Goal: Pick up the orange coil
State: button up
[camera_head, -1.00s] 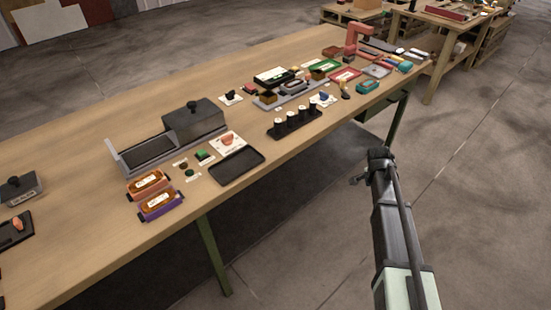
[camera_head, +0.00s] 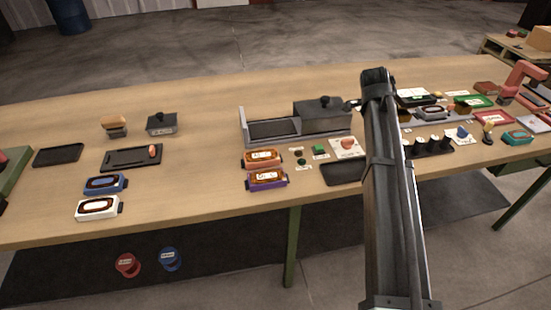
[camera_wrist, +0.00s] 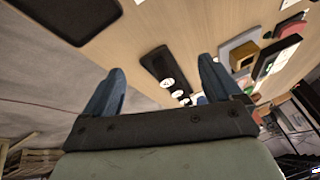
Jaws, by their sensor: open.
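The orange coil (camera_head: 263,157), an orange-bodied block with an oval brown ring and white label on top, lies on the table left of my arm in the head view. It sits just behind a similar purple block (camera_head: 267,179). My gripper (camera_wrist: 160,88) is open and empty in the wrist view, its two blue fingers spread above the table edge. The orange coil does not show in the wrist view. In the head view my arm rises right of the coil, and the fingers cannot be made out.
A grey conveyor (camera_head: 272,129) with a dark housing (camera_head: 322,116) stands behind the coil. Small green pieces and a picture card (camera_head: 347,147) lie to its right. Blue (camera_head: 104,184) and white (camera_head: 98,207) blocks lie farther left. Bare table separates them from the coil.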

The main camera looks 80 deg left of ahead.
jog(key=s+a+r+n, duration=0.1)
jog(key=s+a, duration=0.2)
jog(key=s, duration=0.8)
jog(key=s+a+r+n, duration=0.1)
jog(key=s+a, duration=0.2)
jog(key=s, duration=0.8)
jog(key=n+h, duration=0.1)
jog(key=n, duration=0.1)
send_near(261, 156)
jog(key=x, duration=0.4)
jog(key=shift+s+a, duration=0.25)
jog(key=shift+a, duration=0.1)
jog(key=shift+x, duration=2.65)
jog(key=shift+w+d+r, duration=0.1)
jog(key=shift+w+d, duration=0.1)
jog(key=shift+c, duration=0.2)
jog(key=c, duration=1.3)
